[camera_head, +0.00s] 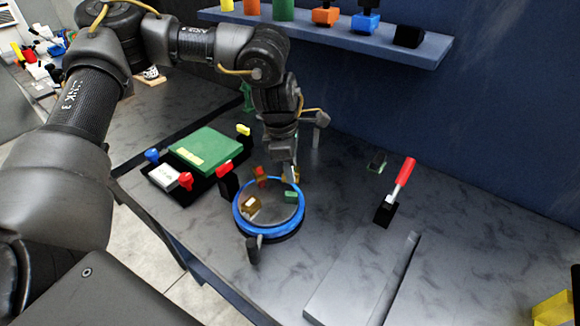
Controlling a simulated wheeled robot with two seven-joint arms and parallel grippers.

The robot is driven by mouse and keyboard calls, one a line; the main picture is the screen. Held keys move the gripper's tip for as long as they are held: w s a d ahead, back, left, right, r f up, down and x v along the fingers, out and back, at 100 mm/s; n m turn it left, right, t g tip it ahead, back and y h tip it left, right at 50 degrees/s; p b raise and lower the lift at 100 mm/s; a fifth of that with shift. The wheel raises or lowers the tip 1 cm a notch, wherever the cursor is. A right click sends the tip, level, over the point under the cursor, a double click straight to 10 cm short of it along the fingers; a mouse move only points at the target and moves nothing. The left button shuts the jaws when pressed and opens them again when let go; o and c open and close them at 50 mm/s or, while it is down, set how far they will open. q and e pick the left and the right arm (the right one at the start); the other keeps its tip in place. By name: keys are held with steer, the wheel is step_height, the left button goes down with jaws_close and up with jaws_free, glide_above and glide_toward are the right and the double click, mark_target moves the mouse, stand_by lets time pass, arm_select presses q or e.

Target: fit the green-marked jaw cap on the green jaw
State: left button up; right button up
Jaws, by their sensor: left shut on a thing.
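The tilting positioner has a round grey plate with a blue rim (240,222). The green jaw (291,197) stands at the plate's right side. A red jaw (260,176) is at the far side and a brown block with a pale top (251,206) at the left. My left gripper (291,175) points down over the plate's far right edge, just behind the green jaw. It is shut on a small part, mostly hidden; a yellowish patch shows at the fingertips. I cannot make out a green mark there. A dark piece with a greenish top (377,162) lies on the bench to the right.
A dark fixture with a green plate (205,150) and coloured knobs stands left of the positioner. A red-handled clamp (403,178) stands to the right. A shelf (330,38) with coloured parts runs along the back wall. Bench between positioner and clamp is clear.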

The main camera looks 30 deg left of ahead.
mark_target(292, 194)
stand_by(0.3)
arm_select(q)
steer(key=shift+f+b, duration=1.35)
steer(key=shift+f, duration=0.55)
steer(key=shift+f, duration=0.2)
steer(key=shift+f+b, duration=1)
steer(key=shift+f, duration=0.2)
steer(key=o, duration=1.1)
steer(key=shift+o, duration=0.3)
